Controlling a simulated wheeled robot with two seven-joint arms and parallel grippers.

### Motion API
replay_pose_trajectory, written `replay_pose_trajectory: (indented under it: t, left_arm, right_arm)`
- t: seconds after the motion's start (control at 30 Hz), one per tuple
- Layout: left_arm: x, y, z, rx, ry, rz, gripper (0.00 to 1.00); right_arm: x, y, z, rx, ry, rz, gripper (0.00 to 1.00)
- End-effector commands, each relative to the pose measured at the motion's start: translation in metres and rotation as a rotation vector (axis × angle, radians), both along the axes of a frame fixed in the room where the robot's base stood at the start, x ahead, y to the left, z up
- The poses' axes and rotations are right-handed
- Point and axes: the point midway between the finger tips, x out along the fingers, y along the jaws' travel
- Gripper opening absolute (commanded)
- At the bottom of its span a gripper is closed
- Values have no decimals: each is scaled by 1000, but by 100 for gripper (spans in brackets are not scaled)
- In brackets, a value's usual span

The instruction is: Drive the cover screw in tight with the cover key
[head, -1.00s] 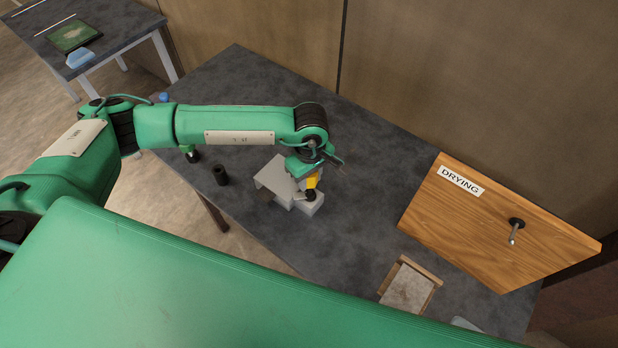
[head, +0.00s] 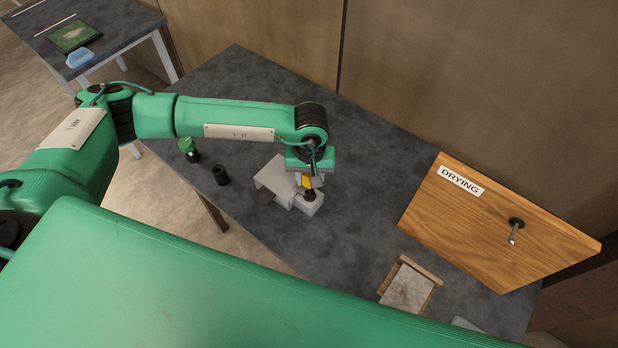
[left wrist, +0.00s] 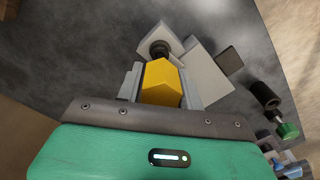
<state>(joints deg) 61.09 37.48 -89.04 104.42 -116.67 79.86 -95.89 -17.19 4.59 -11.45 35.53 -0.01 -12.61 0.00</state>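The cover key has a yellow handle (head: 306,181) and a dark lower end. My left gripper (head: 310,176) is shut on the yellow handle from above. In the left wrist view the handle (left wrist: 162,82) sits between the two grey fingers of my left gripper (left wrist: 160,88). The key's dark end meets a dark round part (head: 310,194) on a light grey block (head: 309,206); this part also shows in the left wrist view (left wrist: 158,48). The cover screw itself cannot be made out. My right gripper is not in view.
A grey angular housing (head: 271,176) adjoins the block. A black cylinder (head: 220,175) and a green-capped item (head: 187,146) stand to its left. A wooden tray (head: 432,275) and a board marked DRYING (head: 475,225) are at right. The table between is clear.

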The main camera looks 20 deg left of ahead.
Motion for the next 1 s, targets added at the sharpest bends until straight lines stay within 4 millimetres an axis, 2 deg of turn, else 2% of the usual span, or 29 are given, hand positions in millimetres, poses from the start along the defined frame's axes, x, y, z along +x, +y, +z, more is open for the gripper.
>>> replay_pose_trajectory:
  t: [0.03,0.1,0.47,1.0]
  left_arm:
    - [0,0,0,0,0,3,48]
    - [0,0,0,0,1,4,58]
    - [0,0,4,0,1,7,58]
    - [0,0,55,0,0,7,58]
  right_arm:
    - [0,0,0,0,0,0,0]
    - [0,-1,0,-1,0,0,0]
    - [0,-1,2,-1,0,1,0]
    - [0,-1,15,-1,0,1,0]
